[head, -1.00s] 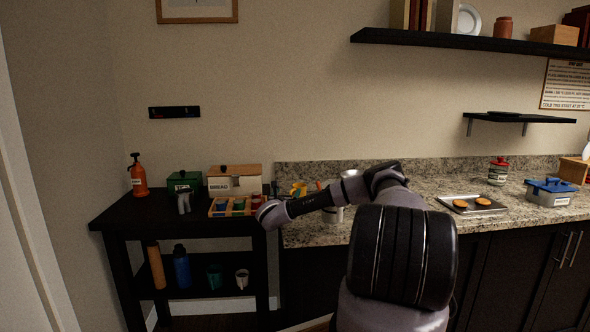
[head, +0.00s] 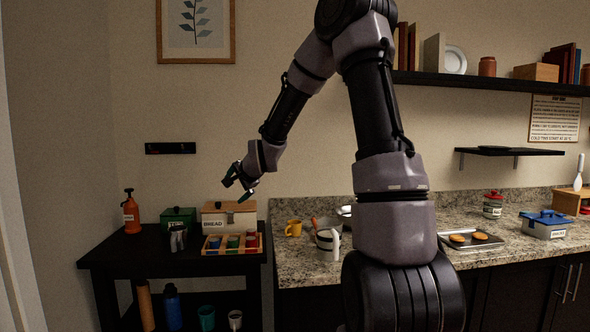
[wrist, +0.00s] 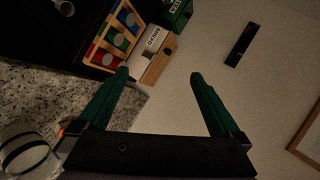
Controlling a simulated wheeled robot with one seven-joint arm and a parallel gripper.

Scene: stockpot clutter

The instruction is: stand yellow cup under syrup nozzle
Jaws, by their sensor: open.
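The yellow cup (head: 293,228) stands upright on the granite counter, near its left end by the wall. An orange pump bottle (head: 131,214) with a dark spout at its top stands at the back left of the black table; its label is too small to read. It is the likely syrup dispenser. My gripper (head: 237,188) is open and empty, in the air above the bread box, up and left of the cup. In the wrist view my gripper (wrist: 159,75) shows spread green fingers with nothing between them. A small orange-yellow patch beside the left finger there may be the cup.
A bread box (head: 231,215), a green box (head: 179,216) and a wooden tray (head: 206,252) of coloured items fill the black table's back and right. A grey object (head: 178,238) stands before the green box. A striped white pot (head: 327,243) is right of the cup.

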